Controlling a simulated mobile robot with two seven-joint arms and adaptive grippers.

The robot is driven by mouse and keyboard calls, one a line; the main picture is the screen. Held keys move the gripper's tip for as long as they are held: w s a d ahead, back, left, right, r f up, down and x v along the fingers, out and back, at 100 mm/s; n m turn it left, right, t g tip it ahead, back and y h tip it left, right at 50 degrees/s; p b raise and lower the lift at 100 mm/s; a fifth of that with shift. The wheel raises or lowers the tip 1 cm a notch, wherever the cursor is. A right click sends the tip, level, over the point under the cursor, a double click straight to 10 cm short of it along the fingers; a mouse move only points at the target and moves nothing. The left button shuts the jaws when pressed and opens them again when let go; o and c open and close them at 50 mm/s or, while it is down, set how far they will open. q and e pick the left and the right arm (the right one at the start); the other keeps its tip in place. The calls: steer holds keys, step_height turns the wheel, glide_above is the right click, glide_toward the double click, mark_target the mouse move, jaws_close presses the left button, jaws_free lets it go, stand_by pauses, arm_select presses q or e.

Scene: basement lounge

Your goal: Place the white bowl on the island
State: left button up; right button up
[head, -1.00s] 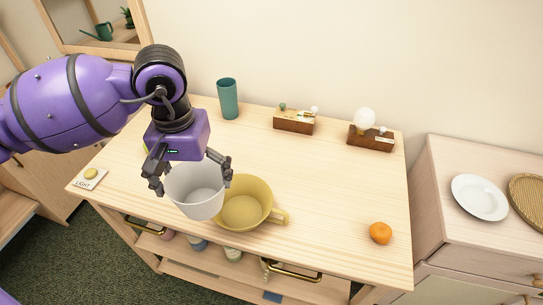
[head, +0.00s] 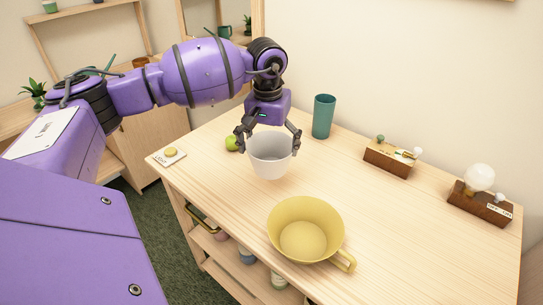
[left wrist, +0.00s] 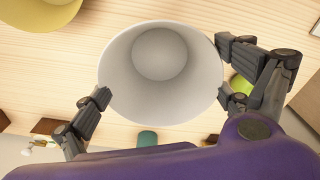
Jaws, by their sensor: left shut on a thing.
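The white bowl (head: 270,157) is deep, like a bucket, and upright in my left gripper (head: 268,143). The gripper's fingers sit on opposite sides of its rim, shut on it. In the left wrist view the bowl (left wrist: 160,100) fills the middle between the fingers, and its inside is empty. It is over the wooden-topped island (head: 400,235), behind the yellow mug; I cannot tell whether its base touches the top. My right gripper is not in view.
A large yellow mug (head: 305,230) stands in front of the bowl. A green apple (head: 232,143) is just left, and a teal cup (head: 323,116) is behind right. Two wooden blocks with switches (head: 391,158), one with a bulb (head: 479,178), stand at the back.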

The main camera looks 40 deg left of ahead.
mark_target(270, 158)
arm_select(q)
steer(key=w+f, duration=0.1)
steer(key=w+a+f, duration=0.1)
steer(key=shift+a+f, duration=0.2)
steer(key=shift+f, duration=1.75)
steer(key=shift+f, duration=0.2)
steer(key=o, duration=0.8)
steer(key=shift+o, duration=0.2)
steer(key=shift+r, duration=0.6)
step_height(270, 158, up, 11)
steer(key=shift+s, duration=0.45)
